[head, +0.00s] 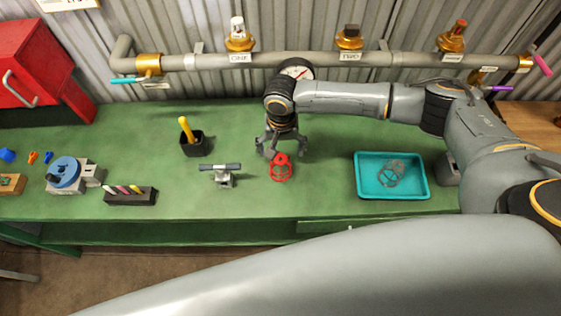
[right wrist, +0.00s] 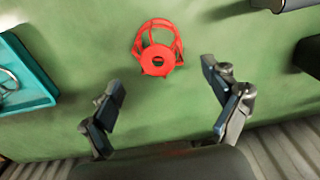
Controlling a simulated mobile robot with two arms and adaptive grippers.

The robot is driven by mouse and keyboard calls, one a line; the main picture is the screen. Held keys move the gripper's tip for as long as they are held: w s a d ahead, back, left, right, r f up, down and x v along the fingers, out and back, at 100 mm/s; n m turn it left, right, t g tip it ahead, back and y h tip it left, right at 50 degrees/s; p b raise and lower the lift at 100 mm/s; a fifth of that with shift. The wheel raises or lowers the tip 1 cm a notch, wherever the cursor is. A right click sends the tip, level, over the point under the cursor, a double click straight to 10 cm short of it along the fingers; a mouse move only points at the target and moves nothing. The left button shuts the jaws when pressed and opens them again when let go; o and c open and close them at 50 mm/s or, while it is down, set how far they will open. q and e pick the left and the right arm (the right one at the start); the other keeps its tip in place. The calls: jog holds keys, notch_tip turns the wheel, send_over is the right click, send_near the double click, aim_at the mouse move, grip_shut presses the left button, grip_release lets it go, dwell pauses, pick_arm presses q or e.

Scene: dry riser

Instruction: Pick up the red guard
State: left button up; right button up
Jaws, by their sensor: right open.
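The red guard (head: 281,172) lies on the green bench (head: 330,200), a small open cage of red bars with a ring at one end. In the right wrist view the guard (right wrist: 157,52) sits ahead of the fingers, roughly centred between them. My right gripper (head: 282,151) is open and empty, just behind the guard in the head view. In the right wrist view the gripper (right wrist: 163,82) has its two fingers wide apart, with no finger touching the guard. My left gripper is not in view.
A teal tray (head: 361,184) holding a grey wire guard stands to the right. A small grey stand with a bar (head: 221,177) and a black cup (head: 193,147) are to the left. A pipe with brass valves (head: 210,62) runs along the back wall.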

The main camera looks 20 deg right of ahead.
aim_at(280, 155)
notch_tip(280, 155, down, 3)
jog(key=shift+s+a+f+p, duration=0.1)
jog(key=shift+a+p, duration=0.05)
jog(key=shift+p, duration=0.5)
notch_tip(280, 155, down, 2)
jog(key=shift+s+f, duration=0.1)
jog(key=shift+f, duration=0.55)
jog(key=c, duration=1.4)
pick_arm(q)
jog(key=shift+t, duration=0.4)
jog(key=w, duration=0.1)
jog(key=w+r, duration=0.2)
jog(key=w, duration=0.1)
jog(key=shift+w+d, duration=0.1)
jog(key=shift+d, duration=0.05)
pick_arm(e)
jog(key=shift+s, duration=0.1)
jog(key=shift+c, duration=0.2)
